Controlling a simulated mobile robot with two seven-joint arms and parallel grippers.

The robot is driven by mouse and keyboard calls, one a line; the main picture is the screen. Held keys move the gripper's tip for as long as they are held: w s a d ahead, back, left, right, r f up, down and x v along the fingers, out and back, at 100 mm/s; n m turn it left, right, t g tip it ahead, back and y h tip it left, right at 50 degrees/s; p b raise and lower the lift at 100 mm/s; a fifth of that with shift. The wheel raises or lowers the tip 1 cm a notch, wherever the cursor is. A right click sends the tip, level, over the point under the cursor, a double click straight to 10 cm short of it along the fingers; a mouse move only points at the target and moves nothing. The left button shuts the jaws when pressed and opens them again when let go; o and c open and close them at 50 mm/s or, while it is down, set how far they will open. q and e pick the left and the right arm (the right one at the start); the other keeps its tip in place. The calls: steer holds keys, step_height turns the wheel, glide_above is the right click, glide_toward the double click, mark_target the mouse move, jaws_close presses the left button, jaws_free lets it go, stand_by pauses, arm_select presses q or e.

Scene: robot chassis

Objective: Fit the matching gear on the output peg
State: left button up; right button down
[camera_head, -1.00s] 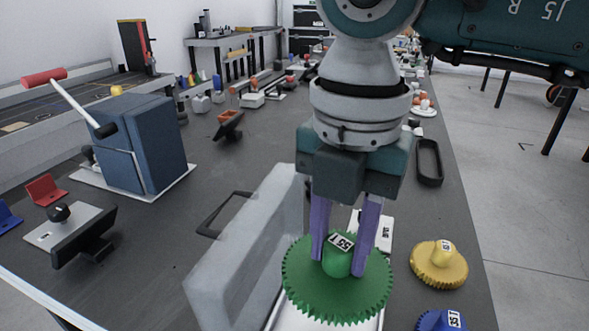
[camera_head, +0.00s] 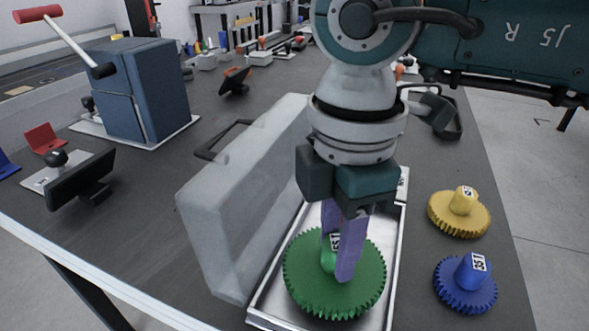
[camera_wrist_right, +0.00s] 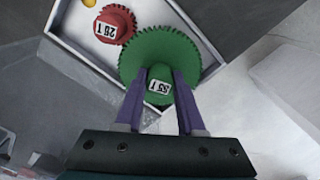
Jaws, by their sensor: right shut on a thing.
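My right gripper (camera_head: 342,262) is shut on the hub of a large green gear (camera_head: 362,290), with purple fingers on both sides of it. The hub label, reading 55 T, also shows in the right wrist view on the green gear (camera_wrist_right: 160,54). The gear is over a metal tray (camera_head: 262,306); I cannot tell whether it touches anything below. In the right wrist view a small red gear (camera_wrist_right: 114,24) labelled 25 T sits in the tray beside the green gear's rim. A yellow piece (camera_wrist_right: 89,3) shows at the top edge. No bare output peg is visible. My left gripper is out of view.
A yellow gear (camera_head: 461,217) and a blue gear (camera_head: 464,287) lie on the dark table right of the tray. A grey case wall (camera_head: 225,235) stands upright along the tray's left. A blue lever press (camera_head: 130,90) stands at the back left.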

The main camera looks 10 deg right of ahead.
steer(key=shift+f+b, duration=0.5)
steer(key=shift+f, duration=0.45)
arm_select(q)
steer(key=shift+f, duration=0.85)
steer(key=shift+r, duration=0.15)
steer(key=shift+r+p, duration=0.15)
steer(key=shift+p, duration=0.2)
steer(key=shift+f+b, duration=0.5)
arm_select(e)
steer(key=shift+f, duration=0.6)
steer(key=c, duration=0.8)
jaws_free()
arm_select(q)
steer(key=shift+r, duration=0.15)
arm_select(e)
steer(key=shift+r, duration=0.15)
